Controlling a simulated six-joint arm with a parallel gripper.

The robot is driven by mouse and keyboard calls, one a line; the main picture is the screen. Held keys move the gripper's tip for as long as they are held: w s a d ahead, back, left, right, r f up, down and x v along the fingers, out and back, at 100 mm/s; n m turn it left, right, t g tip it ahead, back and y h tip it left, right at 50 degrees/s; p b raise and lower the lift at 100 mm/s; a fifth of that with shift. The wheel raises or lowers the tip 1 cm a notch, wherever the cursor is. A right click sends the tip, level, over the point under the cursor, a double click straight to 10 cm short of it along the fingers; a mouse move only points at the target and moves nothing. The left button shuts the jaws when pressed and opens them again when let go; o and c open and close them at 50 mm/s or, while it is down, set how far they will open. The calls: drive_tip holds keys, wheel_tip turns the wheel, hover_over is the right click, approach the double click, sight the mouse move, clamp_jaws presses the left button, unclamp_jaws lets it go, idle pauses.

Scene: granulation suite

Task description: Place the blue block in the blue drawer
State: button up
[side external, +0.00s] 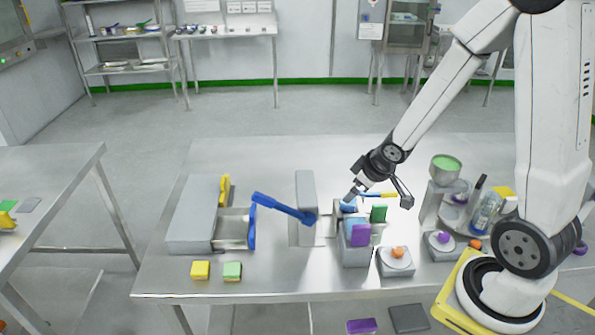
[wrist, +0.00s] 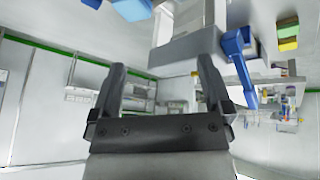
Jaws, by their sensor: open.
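A blue block (side external: 348,207) sits at the top of a grey holder right of the table's middle. My gripper (side external: 380,195) is open above and beside it, with one finger close to the block; I cannot tell whether they touch. In the wrist view my gripper (wrist: 160,78) shows its two fingers apart with nothing between them. The blue drawer (side external: 251,229) stands out from the right side of a grey cabinet (side external: 195,215), its blue front facing right.
A long blue handle (side external: 284,208) reaches from a grey upright panel (side external: 306,190) towards the drawer. Purple (side external: 361,236) and green (side external: 379,214) blocks stand near my gripper. Yellow (side external: 200,270) and green (side external: 232,271) blocks lie at the front. The back of the table is clear.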

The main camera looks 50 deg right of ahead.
drive_tip(key=s+a+r+g, duration=0.1)
drive_tip(key=s+a, duration=0.2)
drive_tip(key=a, duration=0.2)
drive_tip(key=s+a+r+m+g+y, duration=0.1)
drive_tip(key=s+a+g, duration=0.1)
drive_tip(key=a, duration=0.3)
drive_tip(key=shift+s+a+r, duration=0.2)
drive_tip(key=shift+s+r, duration=0.15)
drive_tip(key=shift+s, duration=0.1)
drive_tip(key=shift+w+d, duration=0.1)
drive_tip(key=m+g, duration=0.3)
drive_tip(key=m, duration=1.1)
approach(350, 207)
drive_tip(key=shift+w+d+f, duration=0.25)
drive_tip(key=shift+d+f, duration=0.05)
drive_tip(key=shift+d, duration=0.25)
drive_tip(key=shift+w+d+f, duration=0.3)
drive_tip(key=shift+d, duration=0.2)
drive_tip(key=shift+f, duration=1.3)
drive_tip(key=shift+f, duration=0.1)
drive_tip(key=shift+f, duration=2.5)
